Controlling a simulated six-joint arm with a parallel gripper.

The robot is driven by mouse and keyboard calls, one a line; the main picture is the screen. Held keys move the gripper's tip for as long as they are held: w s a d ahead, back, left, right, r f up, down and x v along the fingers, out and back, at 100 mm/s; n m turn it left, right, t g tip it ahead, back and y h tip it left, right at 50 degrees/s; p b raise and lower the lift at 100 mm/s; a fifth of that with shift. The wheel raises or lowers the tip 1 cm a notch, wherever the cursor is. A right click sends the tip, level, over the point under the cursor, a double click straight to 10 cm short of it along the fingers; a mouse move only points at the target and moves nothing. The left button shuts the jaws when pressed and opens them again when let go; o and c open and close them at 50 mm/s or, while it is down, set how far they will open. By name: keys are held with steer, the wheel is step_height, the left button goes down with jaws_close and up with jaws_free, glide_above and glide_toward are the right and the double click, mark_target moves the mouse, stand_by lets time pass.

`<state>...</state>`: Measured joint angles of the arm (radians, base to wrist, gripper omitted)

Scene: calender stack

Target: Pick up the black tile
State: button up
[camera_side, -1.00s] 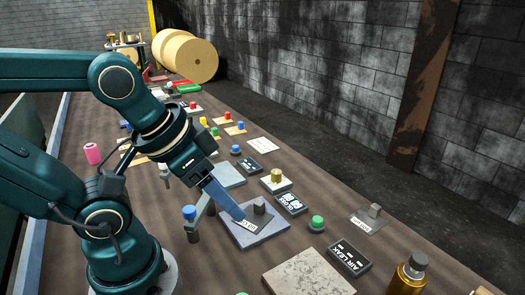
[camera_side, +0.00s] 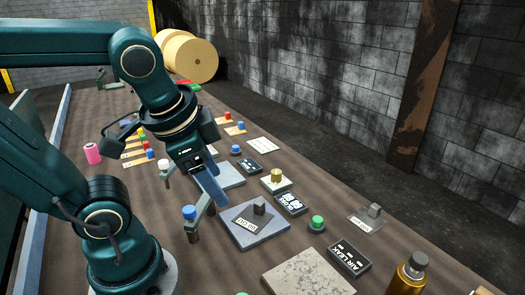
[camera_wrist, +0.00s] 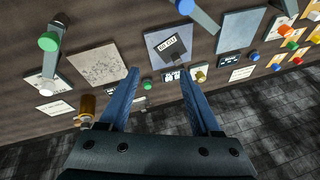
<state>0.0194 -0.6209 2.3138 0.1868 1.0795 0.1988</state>
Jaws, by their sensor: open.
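The black tile, a dark piece with a white printed label and an upright dark block (camera_side: 259,209), rests on a blue-grey square pad (camera_side: 249,237) in the side view. In the wrist view its dark labelled face (camera_wrist: 157,43) lies beyond the fingertips, tilted in the picture. My gripper (camera_side: 221,205) is above and left of the block in the side view. In the wrist view my gripper (camera_wrist: 159,71) is open, with nothing between its two blue fingers.
A post with a blue cap (camera_side: 189,213) stands left of the pad. A speckled slab (camera_side: 308,274) and gold bottle (camera_side: 408,274) are in front.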

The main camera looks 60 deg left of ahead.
steer(key=w+a+m+g+y, duration=0.3)
steer(key=w+a+m, duration=0.1)
steer(key=m+g+y, duration=0.2)
steer(key=m+y, duration=0.5)
steer(key=m, duration=0.1)
glide_above(262, 207)
steer(key=d, duration=0.2)
step_height(262, 207, down, 8)
steer(key=f+m, duration=0.1)
steer(key=f, duration=0.1)
steer(key=d+f+y, duration=0.1)
steer(key=f, duration=0.1)
steer(key=f+m, duration=0.1)
steer(key=f, duration=0.1)
steer(key=shift+w+d+m+t+y, duration=0.15)
steer(key=shift+d+m+t+y, duration=0.15)
steer(key=shift+d+t, duration=0.1)
steer(key=shift+a+f, duration=0.1)
steer(key=shift+f, duration=0.15)
steer(key=shift+x, duration=2.4)
steer(key=shift+c, duration=0.3)
jaws_close()
